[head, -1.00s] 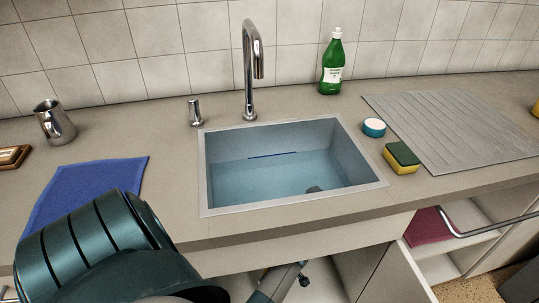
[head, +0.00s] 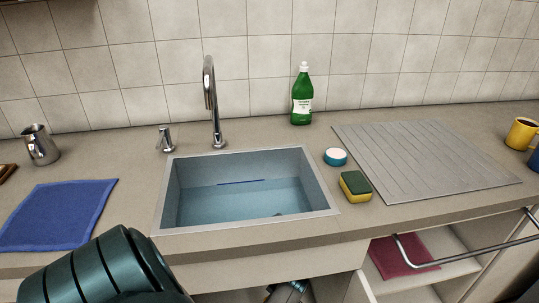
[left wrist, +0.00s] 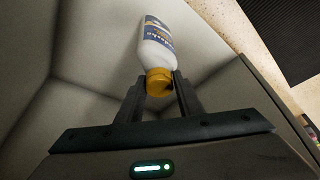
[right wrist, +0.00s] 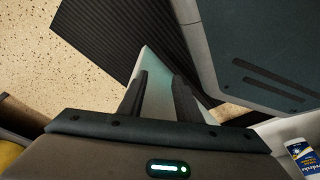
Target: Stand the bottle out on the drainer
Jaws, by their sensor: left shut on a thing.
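The white bottle (left wrist: 157,45) with a blue label and yellow cap shows in the left wrist view. My left gripper (left wrist: 158,82) is shut on it at the yellow cap. The pale walls around it look like the inside of the cupboard under the sink. Part of this bottle also seems to show in the right wrist view (right wrist: 303,158). The grey grooved drainer (head: 425,160) lies bare on the counter, right of the sink. My right gripper (right wrist: 160,80) is open; a pale panel shows between its fingers. The head view does not clearly show either gripper.
The sink (head: 245,190) holds water. A yellow mug (head: 521,132) stands beyond the drainer. A rail (head: 430,262) runs below the counter edge.

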